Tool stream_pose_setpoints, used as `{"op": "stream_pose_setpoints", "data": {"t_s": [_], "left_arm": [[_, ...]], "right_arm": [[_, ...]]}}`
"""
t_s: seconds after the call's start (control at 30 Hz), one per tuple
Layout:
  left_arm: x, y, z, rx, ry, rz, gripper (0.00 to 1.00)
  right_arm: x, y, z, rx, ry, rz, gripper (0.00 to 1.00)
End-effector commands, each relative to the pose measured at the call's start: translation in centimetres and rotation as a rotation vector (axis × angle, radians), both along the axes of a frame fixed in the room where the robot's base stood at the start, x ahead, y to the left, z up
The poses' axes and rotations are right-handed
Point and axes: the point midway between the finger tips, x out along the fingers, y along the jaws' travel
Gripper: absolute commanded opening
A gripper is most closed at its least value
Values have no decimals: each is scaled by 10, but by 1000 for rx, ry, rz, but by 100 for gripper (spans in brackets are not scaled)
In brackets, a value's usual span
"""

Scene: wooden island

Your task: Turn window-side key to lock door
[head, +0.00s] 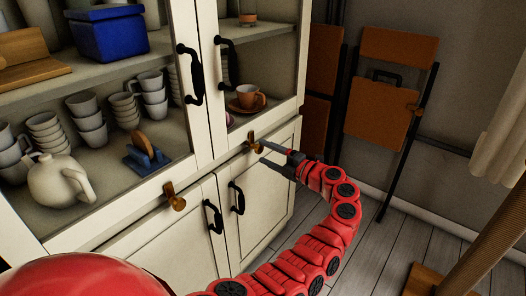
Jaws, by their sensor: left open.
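The cream cabinet (270,158) has two small brass pieces on its front, which look like keys or knobs. One (253,140) is on the right, toward the curtain side; the other (174,196) is on the left. My left gripper (263,151) is open, with its two fingers pointing left at the right brass piece. The upper fingertip is right beside this piece; I cannot tell if they touch. Nothing shows between the fingers. My right gripper is not in view.
Black handles (228,66) stick out from the cabinet doors. Shelves hold cups, a teapot (60,183) and a blue box (108,34). Folded wooden chairs (385,92) lean on the wall at the right, near a curtain (502,115). The plank floor (375,240) has free room.

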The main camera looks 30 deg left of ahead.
Motion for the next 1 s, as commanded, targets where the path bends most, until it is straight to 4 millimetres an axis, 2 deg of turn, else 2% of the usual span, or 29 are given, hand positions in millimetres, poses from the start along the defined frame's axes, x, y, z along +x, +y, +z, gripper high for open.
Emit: {"op": "stream_pose_setpoints", "data": {"t_s": [0.3, 0.5, 0.7, 1.0], "left_arm": [[-5, -84, 2, 1, 4, -6, 72], [-9, -129, 2, 3, 1, -8, 72], [-12, -151, 0, 0, 0, -1, 72], [-12, -155, 0, 0, 1, -1, 72]], "right_arm": [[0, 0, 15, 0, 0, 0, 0], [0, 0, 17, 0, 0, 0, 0], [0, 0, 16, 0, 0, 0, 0], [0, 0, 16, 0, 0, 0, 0]]}}
